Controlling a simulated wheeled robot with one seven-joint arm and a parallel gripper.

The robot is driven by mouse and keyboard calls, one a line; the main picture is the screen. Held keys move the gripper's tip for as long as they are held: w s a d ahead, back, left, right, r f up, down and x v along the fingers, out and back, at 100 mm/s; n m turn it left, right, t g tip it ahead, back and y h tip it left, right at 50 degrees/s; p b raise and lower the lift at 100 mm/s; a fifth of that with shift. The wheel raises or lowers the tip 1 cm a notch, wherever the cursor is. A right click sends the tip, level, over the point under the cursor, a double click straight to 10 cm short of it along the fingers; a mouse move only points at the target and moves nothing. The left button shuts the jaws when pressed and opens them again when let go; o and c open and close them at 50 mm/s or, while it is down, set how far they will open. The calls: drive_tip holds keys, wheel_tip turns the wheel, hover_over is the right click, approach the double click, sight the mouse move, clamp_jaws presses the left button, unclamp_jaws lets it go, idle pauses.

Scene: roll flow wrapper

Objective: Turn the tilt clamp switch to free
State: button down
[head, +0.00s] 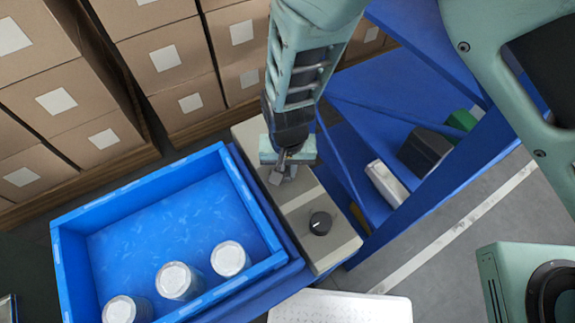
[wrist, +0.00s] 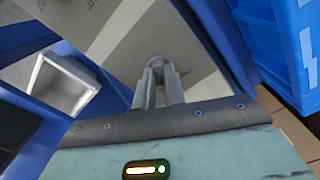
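A pale beige and grey panel (head: 300,205) runs beside the blue crate. A round black knob (head: 320,223) stands on its near part, clear of my gripper. My gripper (head: 283,170) points down over the panel's middle, farther back than the black knob. In the wrist view the two grey fingers (wrist: 158,70) are close together in front of the panel (wrist: 125,35), with a narrow gap near their bases. Whether a small switch sits between the tips is not clear. I cannot read any label or see the tilt clamp switch's position.
A blue crate (head: 68,262) with several white-topped rolls (head: 230,258) stands to the left. Blue shelving (head: 355,130) with a white tray (head: 387,183) is on the right. Stacked cartons (head: 165,58) fill the back. A white perforated surface (head: 340,308) lies in front.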

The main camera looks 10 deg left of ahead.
sight(288, 172)
drive_tip(key=shift+n, duration=0.3)
drive_tip(key=n, duration=1.1)
drive_tip(key=shift+b, duration=0.3)
drive_tip(key=shift+n, duration=0.3)
drive_tip(key=c, duration=1.5)
unclamp_jaws()
drive_tip(key=shift+o, duration=0.2)
drive_tip(key=shift+r, duration=0.1)
wheel_tip(288, 172, up, 17)
drive_tip(key=b, duration=0.1)
drive_tip(key=shift+r, duration=0.15)
